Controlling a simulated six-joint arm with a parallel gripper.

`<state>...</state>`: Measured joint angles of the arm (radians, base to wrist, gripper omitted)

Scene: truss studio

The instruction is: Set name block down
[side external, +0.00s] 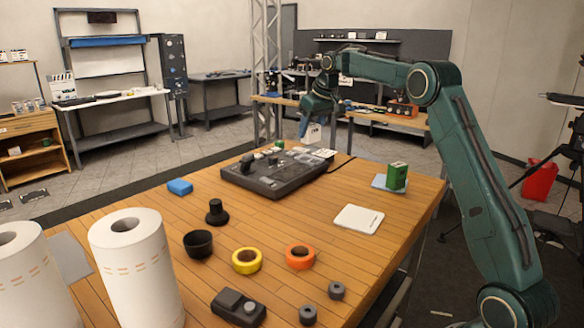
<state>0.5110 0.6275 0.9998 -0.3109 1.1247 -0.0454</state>
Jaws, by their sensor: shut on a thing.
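My gripper (307,121) is above the far part of the wooden table, at the end of my green arm. It is shut on a small whitish block, which I take to be the name block (314,133). The block hangs below the fingers, just above and behind the right far end of the dark console (262,180). Any lettering on it is too small to read. Its gap to the surface below cannot be judged well from this view.
White rolls (137,270) stand at left.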

